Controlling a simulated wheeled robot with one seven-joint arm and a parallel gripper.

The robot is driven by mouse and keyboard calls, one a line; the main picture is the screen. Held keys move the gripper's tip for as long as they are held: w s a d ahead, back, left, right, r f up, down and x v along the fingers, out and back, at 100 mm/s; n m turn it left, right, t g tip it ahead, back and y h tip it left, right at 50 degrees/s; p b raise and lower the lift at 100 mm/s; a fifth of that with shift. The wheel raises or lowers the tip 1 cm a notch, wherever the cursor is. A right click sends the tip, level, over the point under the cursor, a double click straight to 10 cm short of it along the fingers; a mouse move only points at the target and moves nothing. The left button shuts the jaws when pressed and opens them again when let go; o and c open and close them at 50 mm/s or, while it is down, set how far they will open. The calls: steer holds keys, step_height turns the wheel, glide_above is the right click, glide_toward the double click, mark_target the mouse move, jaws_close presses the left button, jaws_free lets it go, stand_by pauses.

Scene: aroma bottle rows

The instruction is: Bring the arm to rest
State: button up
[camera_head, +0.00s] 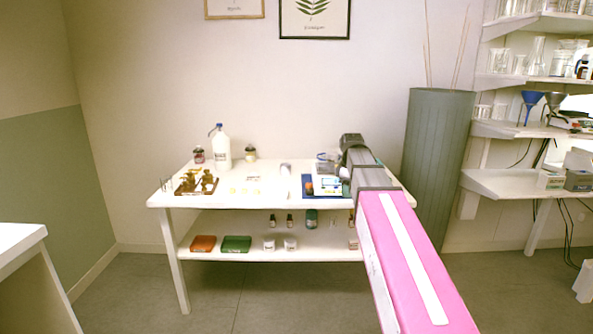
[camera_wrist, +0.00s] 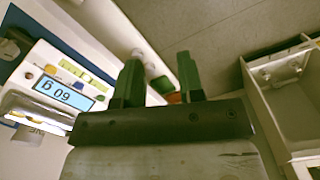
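My arm, with its pink link, reaches from the lower right of the head view over the right part of the white table (camera_head: 260,179). Its dark end is above the blue mat (camera_head: 307,193), and the fingertips are hard to make out there. In the wrist view my gripper (camera_wrist: 159,72) shows two dark green fingers standing well apart with nothing held between them. A white scale (camera_wrist: 45,82) with a lit blue display lies to the left of the fingers in the wrist view.
A wooden rack (camera_head: 184,189) of amber bottles and a white bottle (camera_head: 221,147) stand on the table's left. The lower shelf (camera_head: 215,252) holds a red box, a green box and small bottles. A tall green planter (camera_head: 436,145) stands close right of the arm.

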steer(key=s+f+m, duration=0.6)
steer(key=s+f, duration=0.3)
steer(key=f, duration=0.6)
steer(key=s+f+m, duration=0.7)
steer(key=s+f, duration=0.3)
steer(key=f, duration=0.5)
steer(key=shift+f+m, duration=0.15)
steer(key=shift+m, duration=0.15)
steer(key=shift+s, duration=0.1)
stand_by(0.7)
